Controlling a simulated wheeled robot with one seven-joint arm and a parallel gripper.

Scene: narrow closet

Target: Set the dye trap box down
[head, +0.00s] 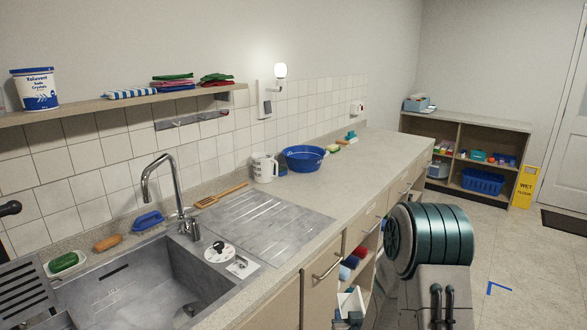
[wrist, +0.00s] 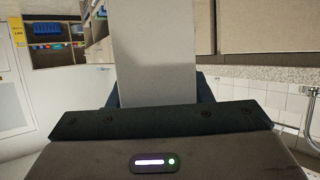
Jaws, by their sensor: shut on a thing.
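The dye trap box (wrist: 155,50) shows in the wrist view as a plain, pale grey upright face. My gripper (wrist: 156,98) is shut on it, with dark fingers at its left and right sides. The box's printing and far end cannot be made out. In the head view my teal arm rises at the lower right, in front of the counter. My gripper and the held box cannot be clearly told apart there.
The worktop (head: 375,155) has clear room right of the blue basin (head: 304,158). A sink (head: 125,285) is at left, with a tap (head: 165,190). An open cubby unit (head: 465,145) stands at the back, beside a yellow wet-floor sign (head: 525,187). A white jug (head: 264,168) stands by the basin.

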